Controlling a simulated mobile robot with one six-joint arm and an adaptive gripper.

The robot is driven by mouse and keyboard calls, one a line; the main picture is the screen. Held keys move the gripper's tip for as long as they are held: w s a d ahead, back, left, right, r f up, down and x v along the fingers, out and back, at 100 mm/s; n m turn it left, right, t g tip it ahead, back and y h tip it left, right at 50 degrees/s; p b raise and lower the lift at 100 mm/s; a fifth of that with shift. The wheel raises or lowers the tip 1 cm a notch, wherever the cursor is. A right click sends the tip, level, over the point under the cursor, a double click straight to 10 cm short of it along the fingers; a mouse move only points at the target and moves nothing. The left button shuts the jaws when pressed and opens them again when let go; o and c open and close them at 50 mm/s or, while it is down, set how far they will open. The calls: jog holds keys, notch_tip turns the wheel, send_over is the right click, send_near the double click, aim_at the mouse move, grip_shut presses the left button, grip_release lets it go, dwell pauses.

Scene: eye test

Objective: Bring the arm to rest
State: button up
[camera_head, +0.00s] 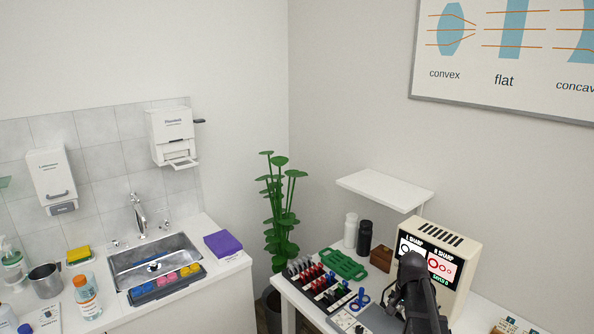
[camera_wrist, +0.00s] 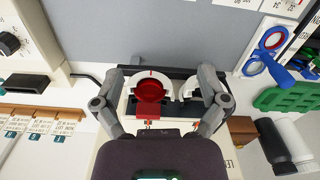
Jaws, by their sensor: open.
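My gripper (camera_wrist: 160,76) is open, its two grey fingers spread wide in the wrist view. Between and below the fingers, a red round lens (camera_wrist: 150,91) sits in a white ring, with a second white ring (camera_wrist: 190,86) beside it on the right. I see nothing held between the fingertips; whether they touch the rings I cannot tell. In the head view my dark arm (camera_head: 415,296) rises at the lower right, in front of the cream display box (camera_head: 468,257), which reads "L SHARP R SHARP". The fingertips are not clear there.
The lens rack (camera_head: 318,288), green tray (camera_head: 343,264), blue-handled item (camera_head: 359,300), black bottle (camera_head: 364,238), white bottle (camera_head: 350,231) and brown box (camera_head: 381,258) stand left of my arm. A white shelf (camera_head: 385,189) juts out above. The sink (camera_head: 155,264) is farther left.

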jog(key=s+a+n, duration=0.8)
jog(key=s+a, duration=0.3)
jog(key=a, duration=0.4)
jog(key=shift+s+a+n, duration=0.3)
jog(key=shift+n, duration=0.1)
jog(key=shift+d, duration=0.1)
dwell(0.5)
